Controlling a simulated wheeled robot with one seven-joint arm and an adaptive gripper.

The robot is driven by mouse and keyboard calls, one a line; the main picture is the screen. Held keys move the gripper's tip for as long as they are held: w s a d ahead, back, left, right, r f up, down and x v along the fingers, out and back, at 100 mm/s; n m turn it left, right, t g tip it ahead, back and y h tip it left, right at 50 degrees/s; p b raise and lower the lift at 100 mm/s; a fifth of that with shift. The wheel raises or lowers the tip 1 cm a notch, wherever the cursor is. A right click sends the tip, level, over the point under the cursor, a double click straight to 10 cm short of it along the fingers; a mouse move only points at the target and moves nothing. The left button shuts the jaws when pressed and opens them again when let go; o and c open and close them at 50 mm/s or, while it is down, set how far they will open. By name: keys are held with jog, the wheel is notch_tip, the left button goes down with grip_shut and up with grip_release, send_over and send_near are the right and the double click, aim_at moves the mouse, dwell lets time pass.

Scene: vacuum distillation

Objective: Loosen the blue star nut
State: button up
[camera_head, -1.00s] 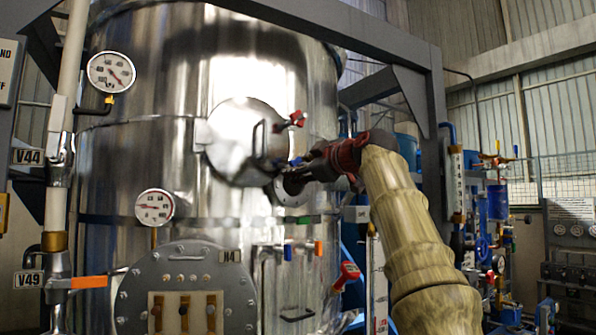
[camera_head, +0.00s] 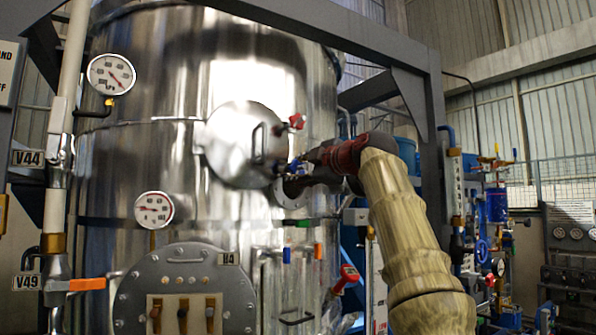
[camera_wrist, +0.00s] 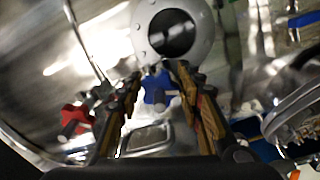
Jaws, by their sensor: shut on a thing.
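The blue star nut (camera_wrist: 158,88) shows in the wrist view between the two brown-padded fingers of my gripper (camera_wrist: 158,84). My gripper is shut on it, though the exact contact is hard to see. In the head view, my gripper (camera_head: 298,170) is at the right edge of the round hatch on the steel vessel. Only a small bit of the blue star nut (camera_head: 294,164) shows there; the dark fingers cover much of the area. A red star nut (camera_wrist: 75,118) is left of my fingers in the wrist view and at the hatch's upper right (camera_head: 296,121).
The round hatch (camera_head: 232,140) has a bar handle (camera_head: 258,143). A pale round flange with a dark opening (camera_wrist: 172,32) lies just beyond my fingertips. A grey frame post (camera_head: 432,95) stands right of the vessel, close to my arm. Valves and pipes fill the right side.

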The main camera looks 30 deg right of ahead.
jog(key=shift+w+d+f, duration=0.1)
jog(key=shift+w+f, duration=0.05)
jog(key=shift+f, duration=0.1)
jog(key=o, duration=1)
jog(key=shift+o, duration=0.8)
jog(key=shift+r, duration=0.2)
jog(key=s, duration=1.2)
jog(key=shift+s+d, duration=0.15)
